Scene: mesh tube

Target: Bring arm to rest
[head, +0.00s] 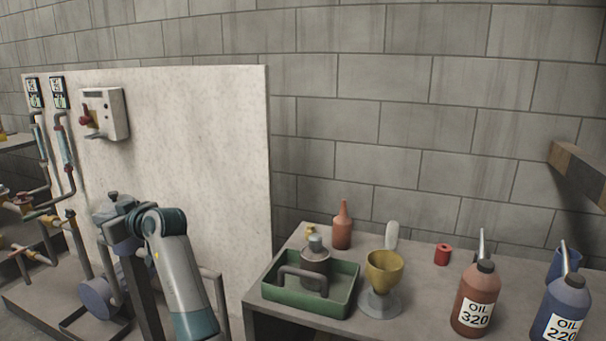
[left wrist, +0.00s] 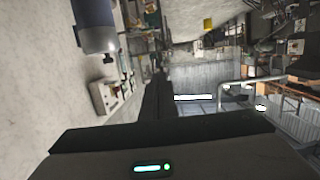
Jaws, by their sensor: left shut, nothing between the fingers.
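My left arm (head: 181,275) stands in front of the pale panel in the head view, a grey link with teal ends. My left gripper (left wrist: 158,92) shows in the left wrist view as a dark body tapering to closed fingers, with nothing between them. Its fingertips are hard to make out in the head view. A lit indicator is on its housing. My right gripper is in neither view.
The pale panel (head: 215,140) carries a control box (head: 105,113) with a red handle. A bench (head: 425,285) at right holds a green tray (head: 309,306), a yellow funnel cup (head: 384,268) and oil bottles (head: 476,295). Pipes and valves stand at left.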

